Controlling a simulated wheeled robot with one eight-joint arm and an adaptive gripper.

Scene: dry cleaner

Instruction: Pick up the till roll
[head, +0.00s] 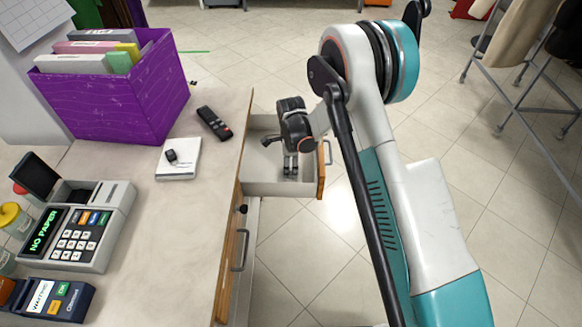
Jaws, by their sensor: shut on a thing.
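My gripper (290,172) reaches down into an open drawer (270,188) at the right side of the counter. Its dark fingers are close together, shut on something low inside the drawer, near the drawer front. The held thing is small and mostly hidden by the fingers; I take it to be the till roll, but its shape is not clear. The card till (82,226) on the counter at left has its lid up, and its display reads "NO PAPER".
The drawer walls and wooden front (321,170) stand close around my gripper. On the counter (165,235) are a purple file box (115,100), a black remote (214,122), a white pad (178,162) and a card reader (58,299). A metal rack (510,100) stands at right.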

